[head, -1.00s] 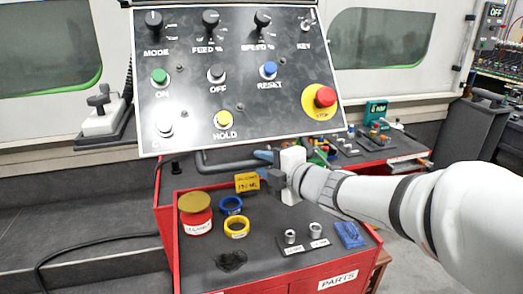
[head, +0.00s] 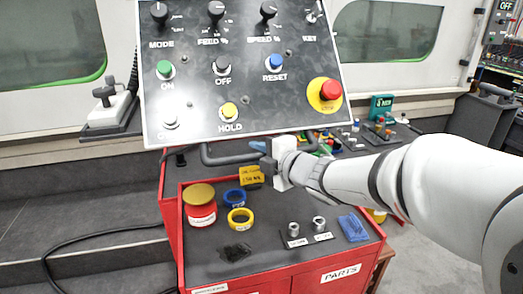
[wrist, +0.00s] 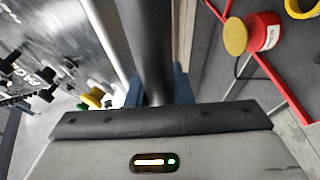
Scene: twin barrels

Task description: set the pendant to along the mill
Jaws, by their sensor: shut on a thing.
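The pendant (head: 235,75) is a tilted grey panel with knobs, coloured buttons and a red stop button. It stands in front of the mill (head: 250,30), a pale enclosure with dark windows. A dark handle bar (head: 225,159) runs below the pendant's lower edge. My gripper (head: 262,147) is at the right part of this bar, reaching in from the right. In the wrist view, a dark bar (wrist: 150,50) passes between the blue fingers of my gripper (wrist: 158,90), which is shut on it. The exact contact is hidden.
Below is a red cart (head: 172,225) with a dark top. On it are a red pot with a yellow lid (head: 200,207), a blue ring (head: 234,198), a yellow ring (head: 240,221) and a blue cloth (head: 353,228). A black cable (head: 75,240) lies on the left.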

